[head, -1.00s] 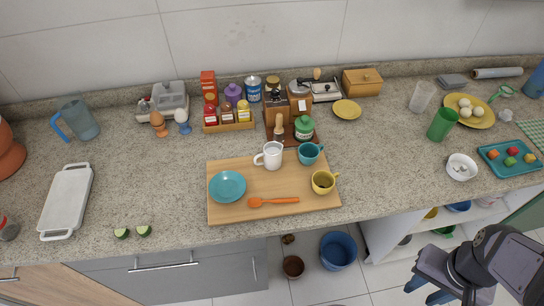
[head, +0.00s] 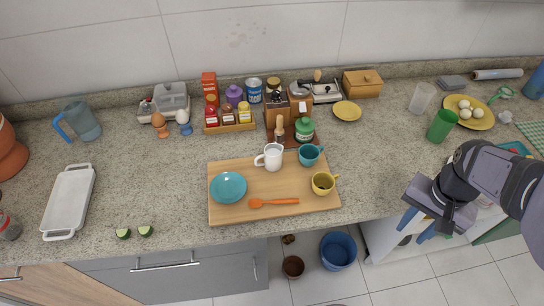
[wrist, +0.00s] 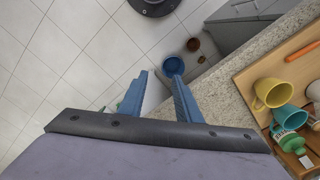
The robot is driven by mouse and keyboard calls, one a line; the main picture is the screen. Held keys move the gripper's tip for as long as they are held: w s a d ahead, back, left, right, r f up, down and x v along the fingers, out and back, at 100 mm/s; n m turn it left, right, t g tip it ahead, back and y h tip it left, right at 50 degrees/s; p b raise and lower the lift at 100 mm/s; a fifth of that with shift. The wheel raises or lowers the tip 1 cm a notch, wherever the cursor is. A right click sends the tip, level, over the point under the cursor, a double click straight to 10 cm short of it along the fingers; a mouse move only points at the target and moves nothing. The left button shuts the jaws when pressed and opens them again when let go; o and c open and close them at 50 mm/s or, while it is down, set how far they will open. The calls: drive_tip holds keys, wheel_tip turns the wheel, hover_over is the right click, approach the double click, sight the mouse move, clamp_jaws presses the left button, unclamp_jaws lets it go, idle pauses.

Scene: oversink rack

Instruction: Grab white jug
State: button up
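The white jug (head: 272,157) stands upright on the wooden board (head: 240,173), with its handle toward the left. It sits between the teal plate (head: 228,187) and the teal cup (head: 309,155). In the wrist view, a pale shape at the right edge may be the jug, but it is cut off. My gripper (head: 414,228) is at the counter's front edge, well to the right of the board. Its two blue fingers are apart and empty; they also show in the wrist view (wrist: 160,95), pointing over the floor and counter edge.
The counter between the board and my arm is clear. A blue bucket (head: 338,250) is on the floor.

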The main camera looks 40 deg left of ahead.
drive_tip(key=w+a+r, duration=0.2)
drive_tip(key=w+a, duration=0.4)
drive_tip(key=a, duration=0.5)
drive_tip(key=m+p, duration=0.3)
hover_over(256, 165)
drive_tip(key=w, duration=0.1)
drive_tip(key=shift+f, duration=0.25)
drive_tip(key=shift+s+a, duration=0.35)
drive_tip(key=shift+a, duration=0.05)
drive_tip(key=shift+d+f, duration=0.1)
drive_tip(key=shift+f, duration=1)
drive_tip(key=shift+f, duration=0.15)
drive_tip(key=shift+d+f+p, duration=0.2)
drive_tip(key=shift+f+p, duration=1)
drive_tip(key=shift+f, duration=1.25)
